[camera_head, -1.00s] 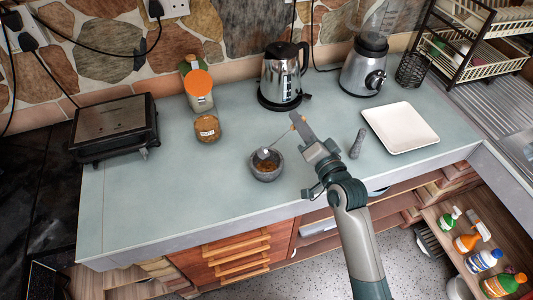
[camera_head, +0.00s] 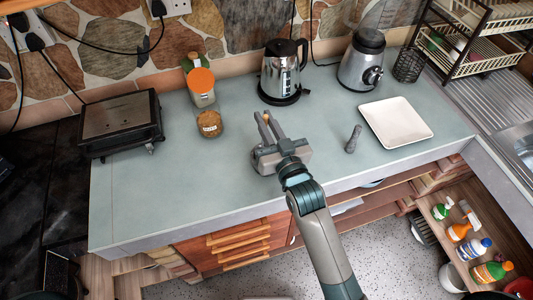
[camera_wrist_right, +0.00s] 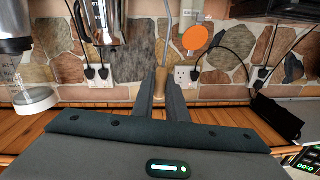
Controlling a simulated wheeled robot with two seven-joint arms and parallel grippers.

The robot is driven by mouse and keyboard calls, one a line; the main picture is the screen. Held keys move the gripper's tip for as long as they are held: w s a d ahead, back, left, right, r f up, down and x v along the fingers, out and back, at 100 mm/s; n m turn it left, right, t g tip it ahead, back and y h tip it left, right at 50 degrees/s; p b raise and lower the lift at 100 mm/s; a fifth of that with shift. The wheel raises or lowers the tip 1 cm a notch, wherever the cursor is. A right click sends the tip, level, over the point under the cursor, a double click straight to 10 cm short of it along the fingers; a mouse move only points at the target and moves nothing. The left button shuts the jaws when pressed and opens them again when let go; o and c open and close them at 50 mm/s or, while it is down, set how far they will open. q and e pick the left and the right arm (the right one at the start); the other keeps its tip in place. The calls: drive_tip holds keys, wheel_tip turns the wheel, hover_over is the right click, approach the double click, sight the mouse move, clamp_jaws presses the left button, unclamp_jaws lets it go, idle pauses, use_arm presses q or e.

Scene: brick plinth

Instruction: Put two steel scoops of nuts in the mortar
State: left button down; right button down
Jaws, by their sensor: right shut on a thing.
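My right gripper (camera_head: 268,120) is over the middle of the counter, its fingers pointing toward the back wall. In the right wrist view its fingers (camera_wrist_right: 161,88) are shut on the wooden handle of the steel scoop (camera_wrist_right: 160,82), whose thin metal shaft runs up out of the picture. The scoop's bowl is not visible. A small open glass jar of brown contents (camera_head: 210,125) with a white label stands left of the gripper, apart from it. The grey mortar is hidden now, behind my gripper and wrist. My left gripper is not in view.
A grey pestle (camera_head: 353,139) and a white square plate (camera_head: 396,122) are to the right. A black grill (camera_head: 119,122) is at left. The front left counter is clear.

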drive_tip(key=shift+s+a+r+n, duration=0.3)
drive_tip(key=shift+a+r+n, duration=0.2)
drive_tip(key=shift+a+n, duration=0.25)
